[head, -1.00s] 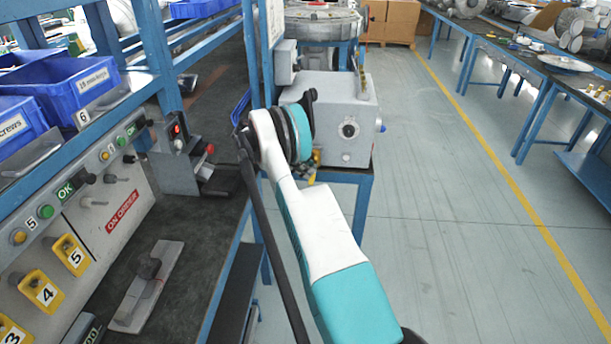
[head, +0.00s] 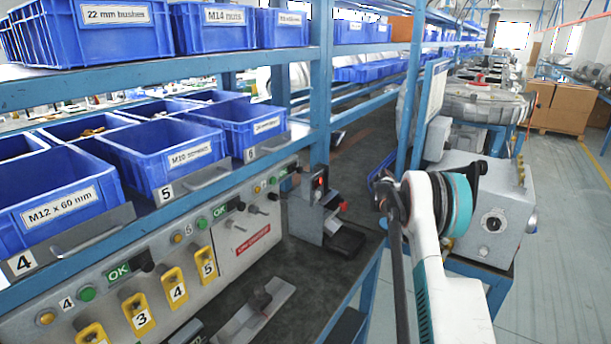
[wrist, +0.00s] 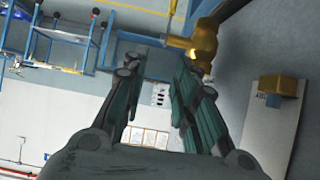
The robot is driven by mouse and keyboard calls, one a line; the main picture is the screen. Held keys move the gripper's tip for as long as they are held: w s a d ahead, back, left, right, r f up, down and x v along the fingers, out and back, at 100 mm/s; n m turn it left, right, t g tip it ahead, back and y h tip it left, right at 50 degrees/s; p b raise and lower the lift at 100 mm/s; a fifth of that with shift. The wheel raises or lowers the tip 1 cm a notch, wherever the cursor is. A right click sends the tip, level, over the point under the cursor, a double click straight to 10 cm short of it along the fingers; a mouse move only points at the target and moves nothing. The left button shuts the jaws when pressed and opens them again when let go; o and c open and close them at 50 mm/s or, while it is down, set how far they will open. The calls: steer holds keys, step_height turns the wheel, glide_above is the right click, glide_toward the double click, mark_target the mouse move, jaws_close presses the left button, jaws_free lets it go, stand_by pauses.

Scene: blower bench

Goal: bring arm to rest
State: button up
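My arm (head: 430,245), white and teal, rises from the bottom right of the head view. It stands in front of the grey machine box and to the right of the workbench (head: 365,300). My gripper (wrist: 157,75) shows in the wrist view with its two dark green fingers apart. The gap between them is empty, and I see nothing held. I cannot make out the gripper clearly in the head view.
Blue labelled bins (head: 150,155) fill the rack on the left. Below them is a panel with numbered yellow holders (head: 172,285). A grey machine box (head: 490,215) stands close behind my arm. Yellow fittings (wrist: 203,45) appear near the fingers in the wrist view. Floor (head: 570,190) is clear at right.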

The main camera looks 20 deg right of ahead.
steer(key=a+r+n+t+y, duration=0.1)
steer(key=a+r+n+t, duration=0.4)
steer(key=a+r+n, duration=0.6)
steer(key=a+r+n+t+y, duration=0.1)
steer(key=a+r+n+t, duration=0.45)
steer(key=a, duration=0.95)
steer(key=s+a+r+n+t+y, duration=0.35)
steer(key=s+a+n, duration=0.45)
steer(key=a, duration=0.6)
steer(key=s+a+f+n+t, duration=0.1)
steer(key=s+a+f+n, duration=0.1)
steer(key=s+a, duration=0.2)
steer(key=s+a+f+n+t+y, duration=0.1)
steer(key=s+a+f+n, duration=0.1)
steer(key=s, duration=0.8)
steer(key=shift+s+a+f, duration=0.15)
steer(key=shift+a+f, duration=0.55)
steer(key=shift+a, duration=0.3)
stand_by(1.6)
